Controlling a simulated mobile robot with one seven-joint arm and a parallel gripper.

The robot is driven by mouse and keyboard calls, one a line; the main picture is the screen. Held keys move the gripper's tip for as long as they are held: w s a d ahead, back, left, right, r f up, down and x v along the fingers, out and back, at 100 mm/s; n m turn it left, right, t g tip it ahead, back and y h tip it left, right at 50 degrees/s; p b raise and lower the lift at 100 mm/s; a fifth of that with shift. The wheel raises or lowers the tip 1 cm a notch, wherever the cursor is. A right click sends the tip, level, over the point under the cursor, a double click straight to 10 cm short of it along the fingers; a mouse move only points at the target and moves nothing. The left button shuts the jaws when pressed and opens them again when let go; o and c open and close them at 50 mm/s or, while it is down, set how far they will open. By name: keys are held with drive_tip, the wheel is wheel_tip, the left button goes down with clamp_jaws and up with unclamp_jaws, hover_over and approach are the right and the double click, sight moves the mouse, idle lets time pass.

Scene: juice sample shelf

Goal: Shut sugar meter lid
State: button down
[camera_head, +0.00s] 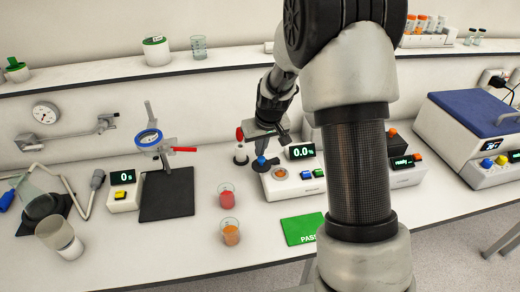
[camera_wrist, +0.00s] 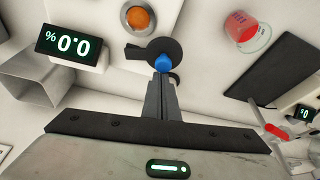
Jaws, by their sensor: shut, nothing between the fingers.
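The sugar meter (camera_head: 296,187) is a white box with a display reading 0.0%. Its round orange sample well (camera_head: 281,172) is uncovered; it also shows in the wrist view (camera_wrist: 138,19). The meter's dark lid (camera_wrist: 168,47) with a blue knob (camera_wrist: 163,62) is open, beside the well; the knob also shows in the head view (camera_head: 262,161). My gripper (camera_head: 262,149) is shut and empty, pointing down at the knob. In the wrist view its closed fingertips (camera_wrist: 162,75) are right at the knob; I cannot tell whether they touch.
Cups of red juice (camera_head: 227,199) and orange juice (camera_head: 231,236) stand left of the meter. A green pad (camera_head: 303,229) lies in front. A device reading "ready" (camera_head: 404,175) stands to the right.

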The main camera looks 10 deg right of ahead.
drive_tip(key=shift+s+n+b, duration=0.1)
drive_tip(key=shift+n+b, duration=0.2)
drive_tip(key=shift+b, duration=0.05)
drive_tip(key=shift+s+d+f+n+y+b, duration=0.2)
drive_tip(key=shift+s+n+y+b, duration=0.3)
drive_tip(key=shift+n+b, duration=0.6)
drive_tip(key=n+b, duration=0.1)
drive_tip(key=s+n+g+y+b, duration=0.1)
drive_tip(key=n, duration=0.1)
drive_tip(key=shift+s+d+r+n, duration=0.1)
drive_tip(key=shift+s+d+n, duration=0.2)
drive_tip(key=n, duration=0.1)
drive_tip(key=s+d+n+g, duration=0.1)
drive_tip(key=n, duration=0.1)
drive_tip(key=shift+s+r+n+y, duration=0.1)
drive_tip(key=shift+s+n+y, duration=0.05)
drive_tip(key=shift+n+y, duration=0.2)
drive_tip(key=shift+s+d+n+g+y, duration=0.3)
drive_tip(key=shift+d+n, duration=0.15)
drive_tip(key=shift+n, duration=0.7)
drive_tip(key=shift+s+d+n, duration=0.1)
drive_tip(key=shift+d+n, duration=0.1)
drive_tip(key=shift+n, duration=0.2)
drive_tip(key=shift+s+d, duration=0.1)
drive_tip(key=shift+d, duration=0.2)
